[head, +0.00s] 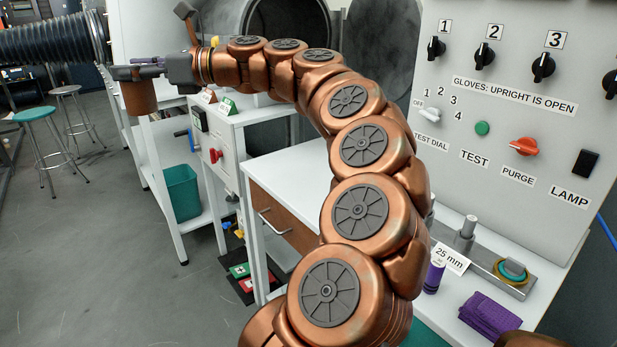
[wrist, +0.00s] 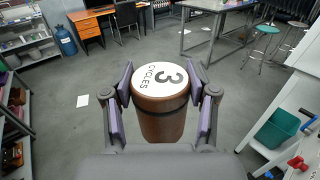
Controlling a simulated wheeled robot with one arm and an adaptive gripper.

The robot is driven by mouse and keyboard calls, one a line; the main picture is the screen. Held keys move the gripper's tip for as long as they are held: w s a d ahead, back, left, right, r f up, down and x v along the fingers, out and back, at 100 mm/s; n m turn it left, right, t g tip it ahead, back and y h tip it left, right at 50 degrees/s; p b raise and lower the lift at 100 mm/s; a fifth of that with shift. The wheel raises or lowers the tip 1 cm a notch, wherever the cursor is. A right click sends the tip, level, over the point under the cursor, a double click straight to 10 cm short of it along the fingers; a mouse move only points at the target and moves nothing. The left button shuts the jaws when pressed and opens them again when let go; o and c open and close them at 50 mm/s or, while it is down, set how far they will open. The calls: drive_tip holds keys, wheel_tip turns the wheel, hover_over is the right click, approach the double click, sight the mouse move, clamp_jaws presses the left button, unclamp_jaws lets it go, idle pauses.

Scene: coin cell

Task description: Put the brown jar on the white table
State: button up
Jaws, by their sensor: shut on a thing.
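The brown jar (head: 138,97) hangs upright in my gripper (head: 135,73) at the upper left of the head view. A white table (head: 163,150) with a lower shelf stands behind and right of the jar in the head view. I cannot tell whether this is the table named.
A white-topped drawer bench (head: 290,172) stands beneath my arm. A teal bin (head: 182,192) sits on the white table's low shelf. Stools (head: 38,116) stand at left. A pale-topped table (wrist: 207,5) and an orange desk (wrist: 95,14) are far off. The floor between is mostly clear.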

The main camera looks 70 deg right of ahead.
drive_tip(key=w+d+f+m+h+b, duration=0.2)
drive_tip(key=w+d+f+m+h, duration=0.1)
drive_tip(key=d+f+m+h, duration=0.4)
drive_tip(key=w+d+f+m+h+b, duration=0.1)
drive_tip(key=w+d+f+m+h, duration=0.3)
drive_tip(key=d+h, duration=0.5)
drive_tip(key=s+d+f+m+g+h+b, duration=0.2)
drive_tip(key=s+d+f+m+g+h, duration=0.4)
drive_tip(key=f, duration=0.3)
drive_tip(key=s+a+f+m+g+h+b, duration=0.1)
drive_tip(key=s+f+m+g, duration=0.3)
drive_tip(key=s+g, duration=0.45)
drive_tip(key=s+a+f+m+g+h+b, duration=0.1)
drive_tip(key=s+a+m+g+b, duration=0.1)
drive_tip(key=s+m+g, duration=0.5)
drive_tip(key=shift+n+g, duration=0.35)
drive_tip(key=shift+n, duration=0.55)
drive_tip(key=shift+s+d+f+p, duration=0.25)
drive_tip(key=shift+s+d+f, duration=0.55)
drive_tip(key=shift+d, duration=1.9)
drive_tip(key=shift+s+d+f+p, duration=0.25)
drive_tip(key=shift+s+d+f, duration=0.55)
drive_tip(key=shift+d, duration=1.95)
drive_tip(key=shift+s+d+f+p, duration=0.25)
drive_tip(key=shift+s+d+f, duration=0.55)
drive_tip(key=shift+d, duration=1.9)
drive_tip(key=shift+w+f+b, duration=0.25)
drive_tip(key=shift+f+b, duration=0.05)
drive_tip(key=shift+f, duration=0.1)
